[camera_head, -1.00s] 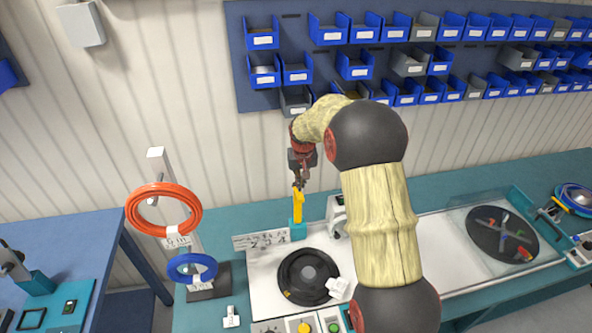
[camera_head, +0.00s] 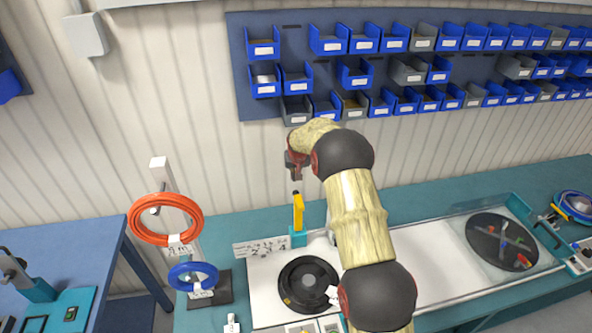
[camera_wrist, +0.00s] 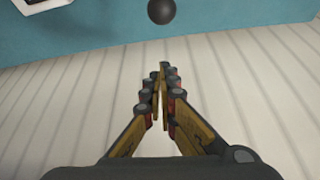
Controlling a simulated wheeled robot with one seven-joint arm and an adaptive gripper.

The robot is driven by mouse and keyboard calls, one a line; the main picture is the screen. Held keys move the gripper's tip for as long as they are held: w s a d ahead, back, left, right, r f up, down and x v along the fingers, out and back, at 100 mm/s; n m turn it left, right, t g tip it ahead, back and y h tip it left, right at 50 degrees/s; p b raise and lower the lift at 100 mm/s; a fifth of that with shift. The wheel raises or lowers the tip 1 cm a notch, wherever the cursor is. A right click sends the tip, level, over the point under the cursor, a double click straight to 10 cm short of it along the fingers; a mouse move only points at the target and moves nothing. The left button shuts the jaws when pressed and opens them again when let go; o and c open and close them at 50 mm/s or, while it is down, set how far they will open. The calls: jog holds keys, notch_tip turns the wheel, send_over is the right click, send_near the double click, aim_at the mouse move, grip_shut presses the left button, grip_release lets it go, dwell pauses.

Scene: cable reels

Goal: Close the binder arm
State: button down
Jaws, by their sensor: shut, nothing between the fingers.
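The binder arm (camera_head: 298,212) is a yellow upright lever with a dark tip, set in a teal base (camera_head: 298,238) at the back left of the white work panel. It stands nearly vertical. My gripper (camera_head: 296,178) is just above and behind its tip, with a small gap visible in the head view. In the wrist view my gripper (camera_wrist: 162,72) has its fingers together with nothing between them. A dark ball (camera_wrist: 161,11), which looks like the lever's knob, shows beyond the fingertips at the top of that view.
A black reel disc (camera_head: 308,284) lies on the panel in front of the lever. An orange cable coil (camera_head: 136,232) and a blue coil (camera_head: 172,276) hang on a stand at left. Blue bins (camera_head: 355,74) line the wall behind. A second turntable (camera_head: 500,240) is at right.

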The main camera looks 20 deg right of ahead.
jog(key=shift+s+a+f+p, duration=0.15)
jog(key=shift+s+a+f, duration=0.05)
jog(key=shift+s, duration=0.4)
jog(key=shift+s+a+f+p, duration=0.15)
jog(key=shift+s+p, duration=0.05)
jog(key=shift+s, duration=0.4)
jog(key=shift+s+a+f+p, duration=0.15)
jog(key=shift+s+a+f, duration=0.05)
jog(key=shift+s, duration=0.4)
